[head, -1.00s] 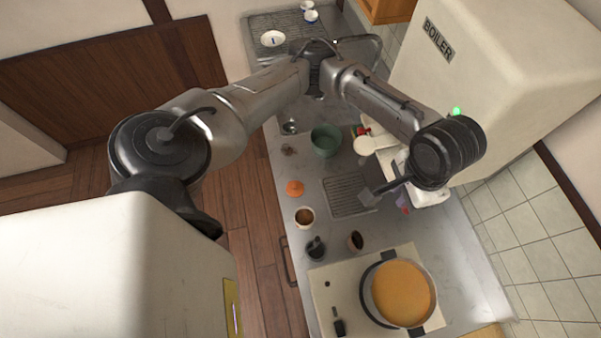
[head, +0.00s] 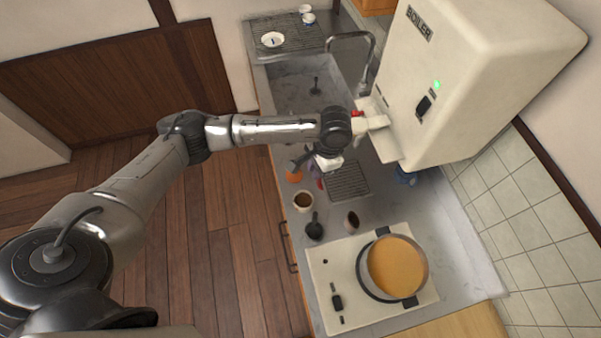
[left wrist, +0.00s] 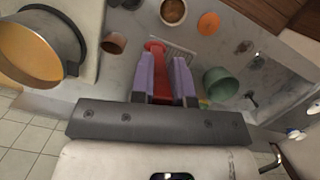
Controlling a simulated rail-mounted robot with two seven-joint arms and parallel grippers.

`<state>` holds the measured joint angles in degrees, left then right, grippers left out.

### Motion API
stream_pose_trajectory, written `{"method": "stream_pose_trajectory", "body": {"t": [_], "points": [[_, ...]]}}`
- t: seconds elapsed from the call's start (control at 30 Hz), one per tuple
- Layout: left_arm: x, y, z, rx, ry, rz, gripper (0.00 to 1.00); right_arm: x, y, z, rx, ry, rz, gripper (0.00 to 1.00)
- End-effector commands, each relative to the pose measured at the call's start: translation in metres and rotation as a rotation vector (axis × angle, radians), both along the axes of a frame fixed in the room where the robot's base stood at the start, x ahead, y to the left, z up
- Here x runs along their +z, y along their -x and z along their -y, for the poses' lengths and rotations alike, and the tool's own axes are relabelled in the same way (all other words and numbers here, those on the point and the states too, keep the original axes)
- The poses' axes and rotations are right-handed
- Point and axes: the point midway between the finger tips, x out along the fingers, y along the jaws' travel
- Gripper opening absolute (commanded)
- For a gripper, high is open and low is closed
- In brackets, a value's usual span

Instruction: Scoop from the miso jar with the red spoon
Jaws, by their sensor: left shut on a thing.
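My left gripper (head: 319,182) hangs over the counter, between the orange lid and the metal rack. In the left wrist view its purple fingers (left wrist: 164,75) are shut on the red spoon (left wrist: 156,68), which extends away between them. The likely miso jar (head: 303,201), a pale open jar with brown contents, stands just in front of the gripper. It also shows at the top of the left wrist view (left wrist: 173,11), apart from the spoon. My right gripper is not in view.
The orange lid (head: 294,175) lies behind the jar. A dark ladle or cup (head: 314,229) and a small brown cup (head: 352,221) stand in front. A pot of orange soup (head: 397,266) sits on the stove. The boiler (head: 470,80) overhangs the right; a green pot (left wrist: 220,82) is nearby.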

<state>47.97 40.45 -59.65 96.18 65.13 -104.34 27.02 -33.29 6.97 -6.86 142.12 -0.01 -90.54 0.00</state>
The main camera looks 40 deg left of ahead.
Motion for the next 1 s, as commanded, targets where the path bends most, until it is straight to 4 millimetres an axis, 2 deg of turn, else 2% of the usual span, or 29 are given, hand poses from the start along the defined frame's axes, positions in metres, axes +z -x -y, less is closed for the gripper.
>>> {"method": "stream_pose_trajectory", "body": {"t": [0.03, 0.1, 0.3, 0.67, 1.0], "points": [[-0.018, -0.001, -0.008, -0.031, -0.008, -0.024, 0.00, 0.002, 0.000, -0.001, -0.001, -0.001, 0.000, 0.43], [-0.039, -0.002, -0.019, -0.080, -0.018, -0.046, 0.00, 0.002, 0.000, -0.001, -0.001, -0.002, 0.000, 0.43], [-0.077, 0.001, -0.040, -0.177, -0.037, -0.081, 0.00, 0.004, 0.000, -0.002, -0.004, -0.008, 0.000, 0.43], [-0.094, 0.003, -0.046, -0.207, -0.044, -0.088, 0.00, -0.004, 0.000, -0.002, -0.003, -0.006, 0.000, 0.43], [-0.113, 0.003, -0.046, -0.206, -0.044, -0.088, 0.00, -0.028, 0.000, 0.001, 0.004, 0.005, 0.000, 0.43]]}}
